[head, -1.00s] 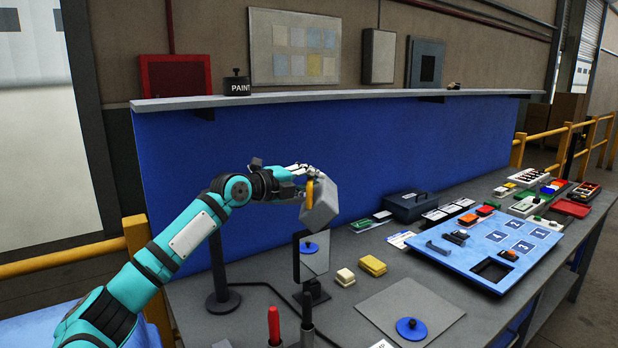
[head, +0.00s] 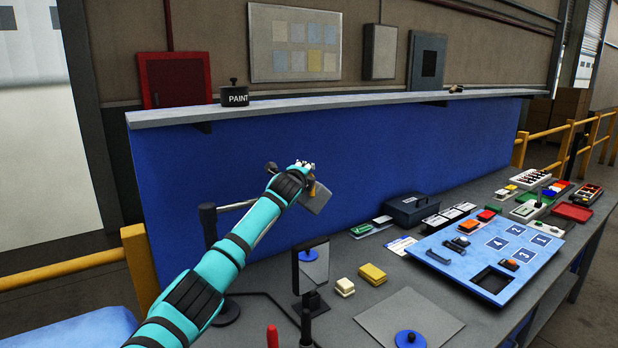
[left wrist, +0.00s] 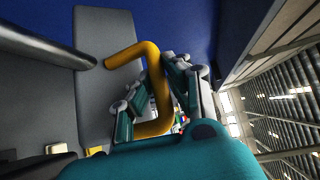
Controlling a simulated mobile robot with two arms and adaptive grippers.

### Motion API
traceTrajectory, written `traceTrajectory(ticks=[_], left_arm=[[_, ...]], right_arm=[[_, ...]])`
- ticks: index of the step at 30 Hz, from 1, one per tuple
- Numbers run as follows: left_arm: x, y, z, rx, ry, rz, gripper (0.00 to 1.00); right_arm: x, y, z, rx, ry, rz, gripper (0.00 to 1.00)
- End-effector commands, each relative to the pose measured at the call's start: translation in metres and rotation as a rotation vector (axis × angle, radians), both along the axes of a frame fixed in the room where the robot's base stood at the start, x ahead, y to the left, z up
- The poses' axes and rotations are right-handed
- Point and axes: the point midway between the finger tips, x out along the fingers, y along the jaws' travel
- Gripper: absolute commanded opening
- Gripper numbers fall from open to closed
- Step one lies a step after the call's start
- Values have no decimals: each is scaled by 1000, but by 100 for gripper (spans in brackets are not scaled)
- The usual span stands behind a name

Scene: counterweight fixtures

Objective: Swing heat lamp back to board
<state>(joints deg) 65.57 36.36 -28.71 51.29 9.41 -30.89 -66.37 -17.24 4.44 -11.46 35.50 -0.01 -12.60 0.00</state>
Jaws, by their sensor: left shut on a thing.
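The heat lamp is a grey box-shaped head (head: 317,199) with a yellow handle (head: 312,186), carried on a light swing arm (head: 236,205) from a dark upright post (head: 209,240) at the left of the bench. It hangs above the bench in front of the blue back board (head: 400,145). Any gap to the board is hard to judge. My left gripper (head: 306,172) is shut on the handle and partly hides the lamp. In the left wrist view the fingers (left wrist: 155,100) close around the yellow handle (left wrist: 150,58), with the grey lamp head (left wrist: 103,35) beside it. My right gripper is out of view.
Below the lamp stand a small upright mirror-like plate (head: 313,265), cream and yellow blocks (head: 372,274) and a grey sheet (head: 380,318). A dark box (head: 412,208) and a blue tray (head: 455,268) lie to the right. A shelf (head: 330,107) runs above the board.

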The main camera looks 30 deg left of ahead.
Motion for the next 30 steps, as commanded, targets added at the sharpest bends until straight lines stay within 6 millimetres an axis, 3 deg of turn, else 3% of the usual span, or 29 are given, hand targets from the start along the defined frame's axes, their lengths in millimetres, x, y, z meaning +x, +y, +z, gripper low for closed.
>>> traceTrajectory(ticks=[7, 20, 21, 25, 30], left_arm=[[6, 11, -5, -6, 6, 47, 0], [6, 14, -4, -6, 6, 54, 0], [6, 15, -4, -6, 6, 54, 18], [6, 14, -3, -5, 5, 52, 35], [7, 13, -2, -3, 3, 50, 38]], right_arm=[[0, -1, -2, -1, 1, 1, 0], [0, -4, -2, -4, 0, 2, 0], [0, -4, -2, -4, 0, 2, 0], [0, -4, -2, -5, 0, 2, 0], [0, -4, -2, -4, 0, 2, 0]])
